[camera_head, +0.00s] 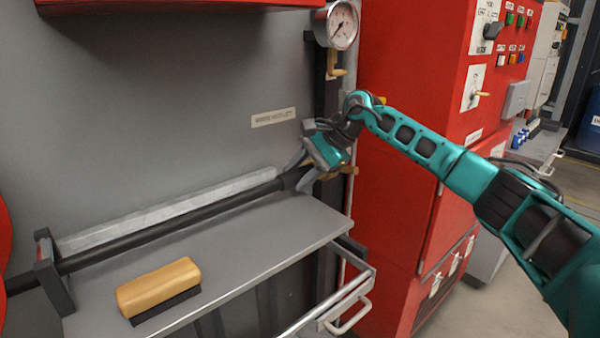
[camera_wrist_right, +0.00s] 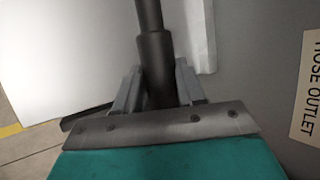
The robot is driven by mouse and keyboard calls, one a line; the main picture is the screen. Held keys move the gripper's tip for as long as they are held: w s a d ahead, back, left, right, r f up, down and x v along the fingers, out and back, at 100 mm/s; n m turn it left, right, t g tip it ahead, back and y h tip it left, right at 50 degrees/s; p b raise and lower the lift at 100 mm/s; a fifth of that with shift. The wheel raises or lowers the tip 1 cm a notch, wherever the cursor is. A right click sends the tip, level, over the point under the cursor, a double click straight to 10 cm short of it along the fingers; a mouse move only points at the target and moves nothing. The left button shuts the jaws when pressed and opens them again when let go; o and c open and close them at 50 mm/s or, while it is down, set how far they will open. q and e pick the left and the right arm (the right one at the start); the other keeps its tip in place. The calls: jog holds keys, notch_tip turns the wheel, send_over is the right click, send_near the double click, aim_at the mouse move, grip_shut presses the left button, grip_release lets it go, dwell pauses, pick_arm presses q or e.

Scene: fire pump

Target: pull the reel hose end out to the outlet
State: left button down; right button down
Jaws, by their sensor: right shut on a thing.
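The reel hose (camera_head: 180,221) is a long black tube running along the back of the grey shelf, from a bracket at the left to my right gripper (camera_head: 296,178). My right gripper is shut on the hose end, which also shows as a dark stepped cylinder (camera_wrist_right: 155,60) between the fingers in the right wrist view. The outlet's brass fitting (camera_head: 345,170) is partly hidden behind my gripper, very close to it; I cannot tell whether the hose touches it. A "HOSE OUTLET" label (camera_wrist_right: 312,85) is on the wall at the right of the wrist view. My left gripper is not in view.
A wooden brush (camera_head: 158,285) lies on the grey shelf (camera_head: 255,240) at the front left. A pressure gauge (camera_head: 341,27) hangs above the outlet. An open drawer (camera_head: 345,300) juts out below the shelf. Red cabinets (camera_head: 400,140) stand at the right.

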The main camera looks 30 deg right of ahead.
jog(key=c, duration=0.8)
grip_release()
jog(key=shift+d, duration=0.4)
jog(key=shift+o, duration=0.6)
jog(key=shift+a, duration=0.15)
jog(key=v, duration=1.3)
jog(key=shift+a, duration=0.1)
